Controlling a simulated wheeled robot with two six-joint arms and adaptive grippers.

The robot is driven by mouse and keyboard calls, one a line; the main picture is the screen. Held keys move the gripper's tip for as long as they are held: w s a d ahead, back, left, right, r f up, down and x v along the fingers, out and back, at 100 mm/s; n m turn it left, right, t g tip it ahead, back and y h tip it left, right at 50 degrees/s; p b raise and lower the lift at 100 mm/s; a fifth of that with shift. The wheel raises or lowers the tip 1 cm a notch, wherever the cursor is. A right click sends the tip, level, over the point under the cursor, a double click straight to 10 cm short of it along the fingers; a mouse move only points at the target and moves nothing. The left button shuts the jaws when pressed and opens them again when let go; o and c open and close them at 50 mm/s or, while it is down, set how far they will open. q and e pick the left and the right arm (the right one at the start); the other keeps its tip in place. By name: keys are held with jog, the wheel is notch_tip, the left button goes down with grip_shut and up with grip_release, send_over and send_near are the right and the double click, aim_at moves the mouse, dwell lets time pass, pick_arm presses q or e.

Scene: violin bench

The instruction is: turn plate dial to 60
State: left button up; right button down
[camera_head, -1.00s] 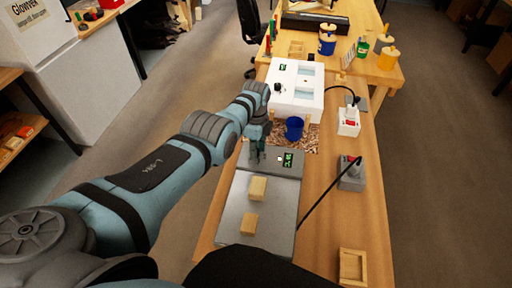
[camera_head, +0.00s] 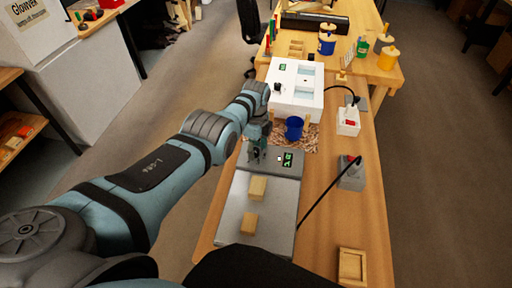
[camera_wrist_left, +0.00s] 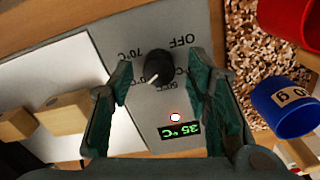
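The hot plate (camera_head: 231,213) has a flat metal top and a grey control panel (camera_head: 263,163) at its far end. In the left wrist view its black dial (camera_wrist_left: 153,66) has a white pointer mark; OFF, 50°C and 70°C labels appear upside down around it. The green display (camera_wrist_left: 179,132) seems to read 35 °C, with a small lit lamp (camera_wrist_left: 175,117) beside it. My left gripper (camera_wrist_left: 160,83) is open, a finger on each side of the dial with visible gaps. In the head view the left gripper (camera_head: 257,155) hides the dial. My right gripper is not in view.
Two wooden blocks (camera_head: 257,188) (camera_head: 249,223) lie on the plate. A blue cup (camera_head: 294,128) stands on wood chips beyond the panel, near a white box (camera_head: 296,90). A grey switch box (camera_head: 352,174) with a black cable is at the right.

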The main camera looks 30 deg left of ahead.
aim_at(256, 150)
pick_arm(q)
notch_tip(256, 150, up, 12)
dwell(0.5)
jog(key=shift+f, duration=0.1)
